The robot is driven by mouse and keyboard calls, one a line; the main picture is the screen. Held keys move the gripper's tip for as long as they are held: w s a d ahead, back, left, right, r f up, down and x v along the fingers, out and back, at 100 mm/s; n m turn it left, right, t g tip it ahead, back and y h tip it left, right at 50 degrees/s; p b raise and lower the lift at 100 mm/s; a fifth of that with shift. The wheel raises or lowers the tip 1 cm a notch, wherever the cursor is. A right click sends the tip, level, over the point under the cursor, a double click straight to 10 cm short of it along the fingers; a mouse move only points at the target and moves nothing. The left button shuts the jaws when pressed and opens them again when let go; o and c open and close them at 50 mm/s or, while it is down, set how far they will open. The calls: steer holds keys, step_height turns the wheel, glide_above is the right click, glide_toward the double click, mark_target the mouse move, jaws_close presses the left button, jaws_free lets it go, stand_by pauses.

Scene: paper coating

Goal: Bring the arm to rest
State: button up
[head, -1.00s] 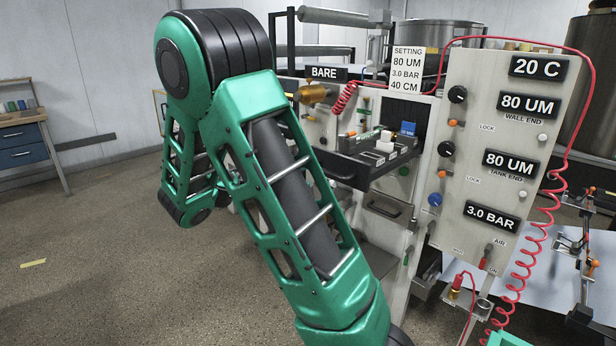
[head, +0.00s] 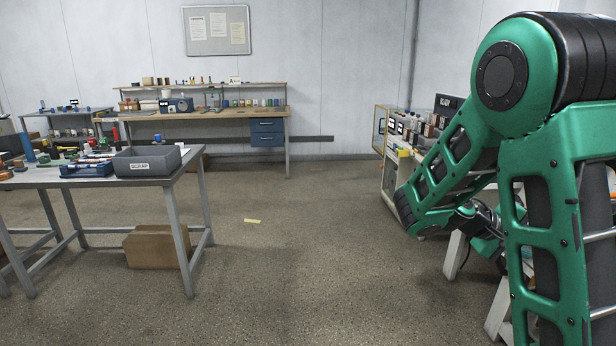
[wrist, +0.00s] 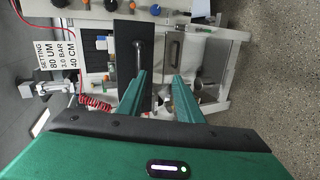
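My green arm (head: 545,200) stands folded along the right side of the head view, its links running downward. My gripper (wrist: 160,75) shows in the wrist view with its two green fingers apart. Nothing is seen between the fingers. It points toward the pale coating machine (wrist: 214,62), which appears turned on its side there. The black drawer front (wrist: 124,60) with its handle lies beyond the fingers. I cannot tell the exact gap to the machine. My gripper's fingers are not clear in the head view.
A grey table (head: 100,181) with a scrap bin (head: 147,161) stands at left, a cardboard box (head: 155,248) beneath it. A workbench (head: 220,116) lines the back wall. A pale cabinet (head: 393,180) stands beside my arm. The middle floor is open. A red coiled hose (wrist: 95,102) hangs at the machine.

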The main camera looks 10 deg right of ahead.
steer(key=s+a+f+m+y, duration=0.2)
steer(key=s+f+y, duration=0.15)
steer(key=s, duration=0.25)
steer(key=s+a+f+m+y, duration=0.2)
steer(key=s+y, duration=0.2)
steer(key=s, duration=0.1)
steer(key=s+a+t+y, duration=0.1)
steer(key=s+a+y, duration=0.5)
steer(key=s+a, duration=0.4)
steer(key=a, duration=0.3)
steer(key=shift+a+r+m, duration=0.15)
steer(key=shift+a+m, duration=0.15)
steer(key=shift+a, duration=0.05)
steer(key=shift+s, duration=0.15)
